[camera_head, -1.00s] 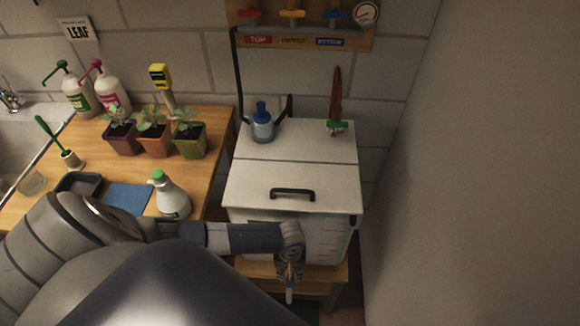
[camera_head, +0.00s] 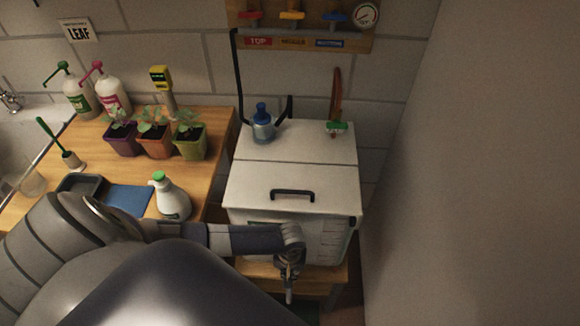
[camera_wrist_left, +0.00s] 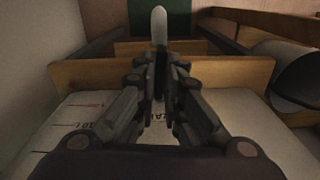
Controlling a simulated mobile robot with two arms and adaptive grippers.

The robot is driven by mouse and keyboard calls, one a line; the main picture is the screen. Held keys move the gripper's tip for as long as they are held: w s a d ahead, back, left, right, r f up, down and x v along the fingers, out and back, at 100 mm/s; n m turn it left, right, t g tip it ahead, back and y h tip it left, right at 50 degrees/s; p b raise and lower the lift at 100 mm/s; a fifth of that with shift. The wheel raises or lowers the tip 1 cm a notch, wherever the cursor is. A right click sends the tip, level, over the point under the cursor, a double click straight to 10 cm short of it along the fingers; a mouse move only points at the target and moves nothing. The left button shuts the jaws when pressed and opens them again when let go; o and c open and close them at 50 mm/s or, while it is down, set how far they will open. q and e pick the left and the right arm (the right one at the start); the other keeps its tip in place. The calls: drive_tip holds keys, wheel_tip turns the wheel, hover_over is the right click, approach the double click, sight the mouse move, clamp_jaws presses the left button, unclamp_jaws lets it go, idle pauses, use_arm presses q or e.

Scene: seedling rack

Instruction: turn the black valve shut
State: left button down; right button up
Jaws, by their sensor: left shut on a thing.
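My left gripper (camera_head: 289,270) is in front of the white tank (camera_head: 290,190), low on its front side, above the wooden stand. In the left wrist view my left gripper (camera_wrist_left: 158,90) has its two dark fingers closed together on something mostly hidden between them, at the tank's front. This is where the black valve sits, but its handle cannot be made out clearly. A pale rounded spout (camera_wrist_left: 160,25) sticks out beyond the fingertips, and it also shows below the gripper in the head view (camera_head: 289,296). My right gripper is not in view.
The tank stands on a wooden stand (camera_head: 325,272). A spray bottle (camera_head: 171,197), a blue mat and several potted seedlings are on the wooden counter (camera_head: 215,130) at left. A bare wall (camera_head: 470,180) closes off the right side.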

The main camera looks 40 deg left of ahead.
use_arm(q)
drive_tip(key=m+p, duration=0.1)
drive_tip(key=m, duration=0.2)
drive_tip(key=shift+r, duration=0.15)
drive_tip(key=m+p, duration=0.1)
drive_tip(key=m, duration=0.3)
drive_tip(key=shift+m, duration=0.4)
drive_tip(key=m+p, duration=0.1)
drive_tip(key=m, duration=0.3)
drive_tip(key=shift+m, duration=2.5)
drive_tip(key=c, duration=1.7)
unclamp_jaws()
